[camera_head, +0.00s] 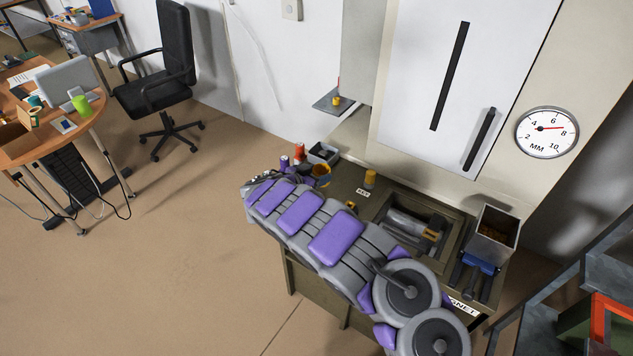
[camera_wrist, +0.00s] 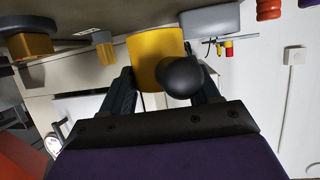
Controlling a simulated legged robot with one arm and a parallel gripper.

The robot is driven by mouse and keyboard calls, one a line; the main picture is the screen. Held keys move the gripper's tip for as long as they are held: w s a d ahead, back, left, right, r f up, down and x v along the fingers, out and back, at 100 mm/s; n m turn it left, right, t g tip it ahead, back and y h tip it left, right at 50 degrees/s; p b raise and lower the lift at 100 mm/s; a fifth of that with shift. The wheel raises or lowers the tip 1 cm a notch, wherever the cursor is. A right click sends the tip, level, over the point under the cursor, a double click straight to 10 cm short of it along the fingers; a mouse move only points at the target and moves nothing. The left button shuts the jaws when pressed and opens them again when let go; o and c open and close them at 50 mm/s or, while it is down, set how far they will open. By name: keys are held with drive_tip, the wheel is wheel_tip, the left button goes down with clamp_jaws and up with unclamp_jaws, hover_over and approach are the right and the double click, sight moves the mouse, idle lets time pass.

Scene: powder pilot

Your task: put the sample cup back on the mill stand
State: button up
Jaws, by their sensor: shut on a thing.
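The sample cup appears to be the yellow cylinder (camera_wrist: 148,62) between my fingers in the wrist view, where the scene looks upside down. My gripper (camera_wrist: 163,82) is shut on it, with a dark finger on each side. A round black knob (camera_wrist: 182,77) covers part of its near side; I cannot tell what the knob belongs to. In the head view, a yellow piece (camera_head: 322,169) at the far end of my arm seems to be the same cup. My arm hides most of the gripper there. I cannot tell for certain which thing is the mill stand.
The olive bench (camera_head: 346,178) bears a grey bin (camera_head: 322,153), an orange spool (camera_head: 299,151), a yellow peg (camera_head: 370,178) and a recessed tray (camera_head: 384,219). An open metal hopper (camera_head: 497,243) stands at the right. A grey shelf (camera_head: 325,104) juts from behind.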

drive_tip(key=shift+w, duration=0.35)
wheel_tip(320, 180, down, 4)
drive_tip(key=shift+r+b, duration=0.15)
drive_tip(key=shift+b, duration=0.35)
drive_tip(key=o, duration=1.4)
drive_tip(key=shift+o, duration=0.2)
drive_tip(key=shift+r, duration=0.1)
drive_tip(key=p+v, duration=0.2)
drive_tip(key=v, duration=1)
